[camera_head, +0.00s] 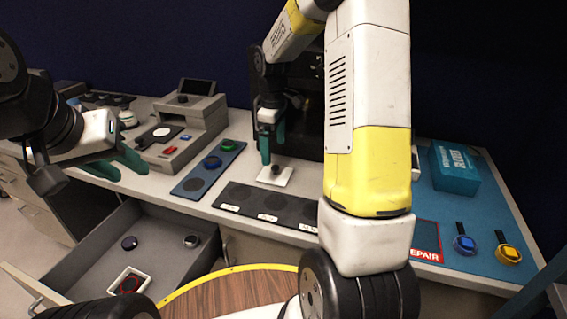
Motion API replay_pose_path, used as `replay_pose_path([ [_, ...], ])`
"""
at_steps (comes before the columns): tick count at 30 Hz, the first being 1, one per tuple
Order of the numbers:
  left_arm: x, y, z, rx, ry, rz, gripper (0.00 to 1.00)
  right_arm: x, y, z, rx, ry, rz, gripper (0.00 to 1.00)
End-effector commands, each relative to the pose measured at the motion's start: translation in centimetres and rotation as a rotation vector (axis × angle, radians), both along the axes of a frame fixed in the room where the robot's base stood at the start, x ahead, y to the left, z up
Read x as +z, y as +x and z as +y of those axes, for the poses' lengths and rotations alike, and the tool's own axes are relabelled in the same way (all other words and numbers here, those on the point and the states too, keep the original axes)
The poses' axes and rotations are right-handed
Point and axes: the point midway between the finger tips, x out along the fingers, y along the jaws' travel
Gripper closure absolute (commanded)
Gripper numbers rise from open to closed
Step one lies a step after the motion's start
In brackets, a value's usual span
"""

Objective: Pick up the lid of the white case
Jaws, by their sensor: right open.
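A small white square lid with a dark knob (284,181) lies flat on the grey worktop near its middle. My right gripper (271,153) points down at the lid from above and slightly behind. Its teal fingers are open, with one fingertip close to the knob; I cannot tell whether it touches. The white case (146,280) sits without a lid in the open drawer at lower left, with a red and dark round item inside. My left gripper (122,167) is open and empty in front of the worktop's left part, above the drawer.
The open grey drawer (88,257) also holds two small round items. A grey device (205,110) stands at left. A teal box (455,168) and watches lie right. My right arm hides part of the worktop.

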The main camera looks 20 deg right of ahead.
Motion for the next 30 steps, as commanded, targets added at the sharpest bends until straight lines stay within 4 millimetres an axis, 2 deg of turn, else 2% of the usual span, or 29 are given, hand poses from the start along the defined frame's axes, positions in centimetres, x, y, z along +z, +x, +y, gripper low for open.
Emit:
replay_pose_path([
  [11, 0.0, 0.0, 0.0, 0.000, 0.000, 0.000, 0.64, -3.9, 0.1, 0.1, 0.014, -0.002, 0.011, 0.00],
  [19, 0.0, 0.0, 0.0, 0.000, 0.000, 0.000, 0.64, -7.7, -0.1, 0.3, 0.013, -0.001, 0.011, 0.00],
  [28, 0.0, 0.0, 0.0, 0.000, 0.000, 0.000, 0.64, -8.3, -0.1, 0.3, 0.013, -0.001, 0.007, 0.00],
  [29, 0.0, 0.0, 0.0, 0.000, 0.000, 0.000, 0.64, -8.3, -0.1, 0.3, 0.012, -0.001, 0.007, 0.02],
  [30, 0.0, 0.0, 0.0, 0.000, 0.000, 0.000, 0.64, -8.3, -0.1, 0.3, 0.012, -0.001, 0.007, 0.10],
])
